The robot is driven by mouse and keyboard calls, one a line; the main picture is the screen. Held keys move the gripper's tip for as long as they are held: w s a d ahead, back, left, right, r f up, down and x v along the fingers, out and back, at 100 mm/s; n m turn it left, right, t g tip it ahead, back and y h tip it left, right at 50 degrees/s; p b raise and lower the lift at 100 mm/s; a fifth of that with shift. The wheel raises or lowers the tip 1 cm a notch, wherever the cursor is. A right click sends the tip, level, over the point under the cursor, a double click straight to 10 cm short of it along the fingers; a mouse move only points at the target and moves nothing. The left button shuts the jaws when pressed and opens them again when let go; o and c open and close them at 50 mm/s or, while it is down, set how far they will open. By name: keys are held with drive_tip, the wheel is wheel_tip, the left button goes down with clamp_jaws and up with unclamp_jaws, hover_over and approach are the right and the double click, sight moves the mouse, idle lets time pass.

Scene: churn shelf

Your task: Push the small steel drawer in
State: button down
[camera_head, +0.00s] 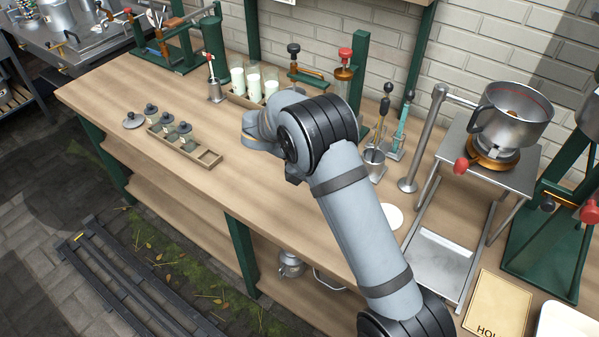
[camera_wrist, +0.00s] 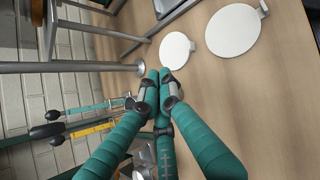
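I cannot make out the small steel drawer for certain. A flat steel tray-like part (camera_head: 440,255) lies low under the steel burner stand (camera_head: 488,150) in the head view, and it may be the drawer. My gripper (camera_wrist: 160,74) shows in the wrist view with its teal fingers drawn together at the tips. Nothing shows between them. The fingertips are over the wooden bench top, near a white disc (camera_wrist: 176,50). In the head view my arm hides the fingers and part of the bench.
A steel pot (camera_head: 510,115) sits on the burner. A steel post (camera_head: 423,140) stands left of the stand. A tan board (camera_head: 497,303) lies at the front right. Handled tools in a steel cup (camera_head: 374,165) stand behind my arm. A wooden tray (camera_head: 207,158) lies on the left bench.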

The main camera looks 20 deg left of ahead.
drive_tip(key=s+a+f+n+t+y+b, duration=0.15)
drive_tip(key=a+n+t+b, duration=0.4)
drive_tip(key=a, duration=0.55)
drive_tip(key=s+a+f+n+t+y+b, duration=0.1)
drive_tip(key=s+a+n+t+y+b, duration=0.15)
drive_tip(key=a+n+t, duration=0.6)
drive_tip(key=w+d+g+p, duration=0.1)
drive_tip(key=w+d, duration=0.1)
drive_tip(key=w, duration=1)
drive_tip(key=shift+w+f+n+h, duration=0.25)
drive_tip(key=shift+n+h, duration=0.05)
drive_tip(key=shift+d, duration=0.1)
drive_tip(key=b+x, duration=0.3)
drive_tip(key=x, duration=0.6)
drive_tip(key=shift+w, duration=0.35)
drive_tip(key=shift+w+r, duration=0.3)
drive_tip(key=v, duration=1.4)
drive_tip(key=shift+b, duration=0.35)
